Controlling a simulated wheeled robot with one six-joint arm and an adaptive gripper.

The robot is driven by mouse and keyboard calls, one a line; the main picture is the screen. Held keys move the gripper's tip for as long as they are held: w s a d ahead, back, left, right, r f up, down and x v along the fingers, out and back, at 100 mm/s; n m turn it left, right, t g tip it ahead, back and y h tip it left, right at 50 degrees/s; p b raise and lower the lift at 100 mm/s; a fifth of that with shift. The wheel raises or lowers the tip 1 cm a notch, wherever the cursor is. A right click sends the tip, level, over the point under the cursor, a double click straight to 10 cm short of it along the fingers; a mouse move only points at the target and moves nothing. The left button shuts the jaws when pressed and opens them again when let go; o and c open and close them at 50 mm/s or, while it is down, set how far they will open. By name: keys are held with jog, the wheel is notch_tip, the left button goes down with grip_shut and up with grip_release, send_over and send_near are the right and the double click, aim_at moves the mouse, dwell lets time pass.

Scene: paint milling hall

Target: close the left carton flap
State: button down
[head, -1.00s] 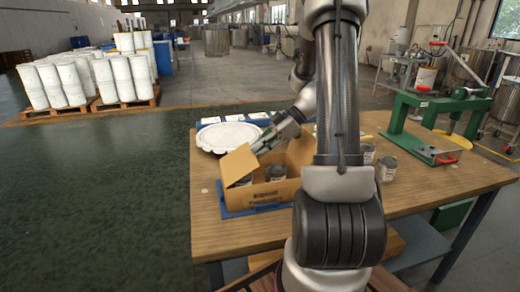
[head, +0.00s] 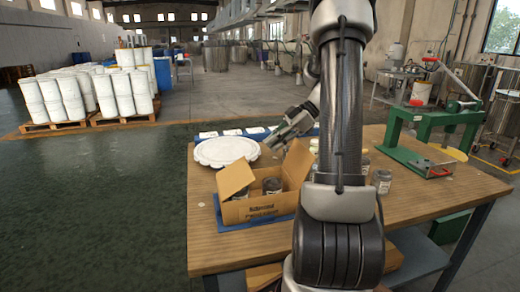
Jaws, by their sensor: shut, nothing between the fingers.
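The open brown carton (head: 262,209) stands on a blue mat (head: 222,222) on the wooden table. Its left flap (head: 233,176) stands up, tilted, at the carton's left end; I cannot tell its exact angle. Its right flap (head: 297,161) stands raised at the other end. Grey jars sit inside, one in the middle (head: 271,186) and one partly hidden by the left flap (head: 241,193). My gripper (head: 270,141) is shut and empty, above and behind the carton, apart from the left flap. My arm hides the carton's right side.
A white scalloped disc (head: 225,151) lies behind the carton. Blue trays (head: 232,134) line the table's back edge. A grey jar (head: 382,181) stands right of my arm. A green press stand (head: 425,150) is at the right. The table's front is clear.

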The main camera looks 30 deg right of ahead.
jog(key=w+a+r+n+g+h, duration=0.25)
jog(key=a+r+n, duration=0.35)
jog(key=a, duration=0.6)
jog(key=m+h, duration=0.4)
jog(key=m, duration=0.2)
send_over(242, 171)
jog(key=a, duration=0.1)
jog(key=x, duration=0.2)
jog(key=d+x, duration=0.1)
jog(key=x, duration=0.3)
jog(key=shift+s+d+f, duration=0.1)
jog(key=shift+d+f, duration=0.1)
jog(key=shift+f, duration=0.2)
jog(key=shift+s+d+f+t, duration=0.15)
jog(key=shift+d+f, duration=0.2)
jog(key=shift+f, duration=0.2)
jog(key=shift+s+d+f+t, duration=0.1)
jog(key=shift+d+f, duration=0.2)
jog(key=shift+f, duration=0.25)
jog(key=shift+d+f, duration=0.3)
jog(key=shift+f, duration=0.35)
jog(key=shift+s+d+f+y, duration=0.15)
jog(key=shift+d+f+y, duration=0.1)
jog(key=shift+d+f, duration=0.1)
